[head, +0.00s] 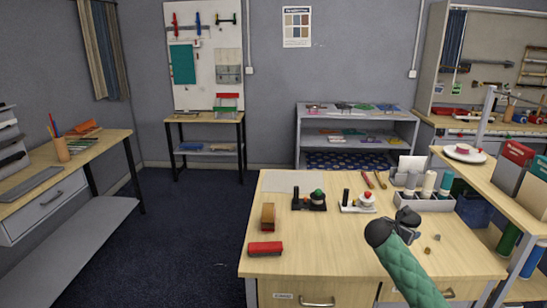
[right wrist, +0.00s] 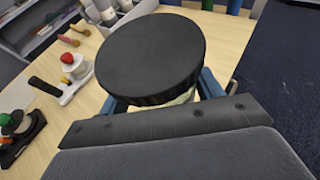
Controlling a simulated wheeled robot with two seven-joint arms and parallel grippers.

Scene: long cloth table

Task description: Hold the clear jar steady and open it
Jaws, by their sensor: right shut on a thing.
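My right gripper (right wrist: 163,97) is shut on the clear jar, with a blue finger on either side just under the lid. The jar's wide black lid (right wrist: 150,55) fills the upper middle of the right wrist view and is on the jar. Only a thin pale strip of the jar's body (right wrist: 183,98) shows under the lid; the rest is hidden. In the head view my right gripper (head: 407,217) is over the right half of the table, at the end of my green-sleeved arm. The jar cannot be made out clearly there. My left gripper is not in view.
A grey tray (head: 424,204) of bottles stands behind my gripper. The table's front middle is clear.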

